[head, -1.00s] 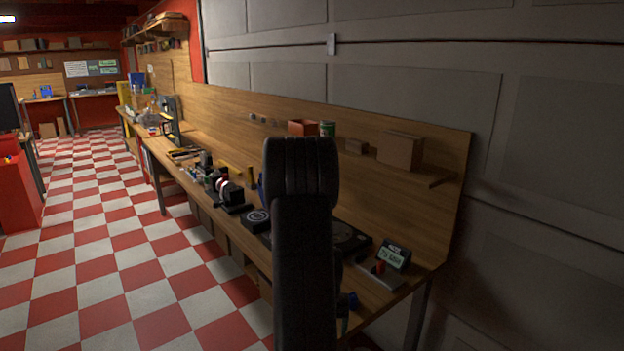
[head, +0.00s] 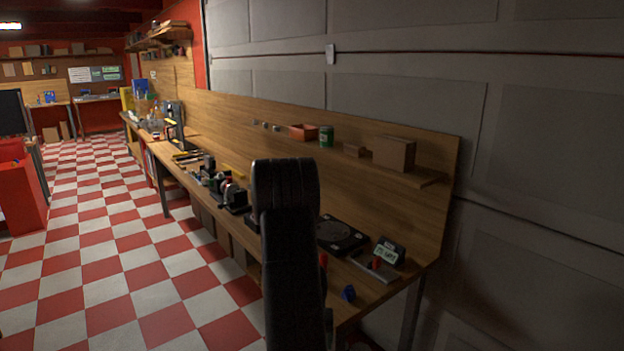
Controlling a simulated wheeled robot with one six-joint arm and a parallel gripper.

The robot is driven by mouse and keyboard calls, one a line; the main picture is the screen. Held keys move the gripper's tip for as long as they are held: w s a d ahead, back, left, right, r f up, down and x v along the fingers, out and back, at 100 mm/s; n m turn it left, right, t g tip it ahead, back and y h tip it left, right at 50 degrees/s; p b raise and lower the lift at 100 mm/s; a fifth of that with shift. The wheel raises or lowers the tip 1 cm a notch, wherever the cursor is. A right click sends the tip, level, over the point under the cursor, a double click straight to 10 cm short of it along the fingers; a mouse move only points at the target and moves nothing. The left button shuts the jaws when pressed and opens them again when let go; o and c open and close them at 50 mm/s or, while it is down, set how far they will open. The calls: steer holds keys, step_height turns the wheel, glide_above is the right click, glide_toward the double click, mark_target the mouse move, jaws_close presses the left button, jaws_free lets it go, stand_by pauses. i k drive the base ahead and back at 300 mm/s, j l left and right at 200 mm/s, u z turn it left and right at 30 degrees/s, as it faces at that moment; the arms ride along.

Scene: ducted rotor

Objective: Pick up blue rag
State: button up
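I cannot make out a blue rag for certain. A small dark blue object (head: 348,293) lies near the front edge of the workbench (head: 388,291), at its near end. It is too small to tell whether it is cloth. My black arm stands upright in the middle of the head view and hides part of the bench behind it. I cannot see my gripper's fingers.
The bench carries a flat black device (head: 341,235), a small sign (head: 388,251) and several tools. A shelf above holds a green can (head: 326,136) and a cardboard box (head: 394,153). A red cabinet (head: 20,190) stands left. The checkered floor (head: 110,270) between is clear.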

mark_target(348, 294)
steer(key=i+j, duration=0.2)
steer(key=j, duration=0.15)
steer(key=i+j+z, duration=0.15)
steer(key=i+j, duration=0.2)
steer(key=j, duration=0.3)
steer(key=i+j+z, duration=0.15)
steer(key=j, duration=0.2)
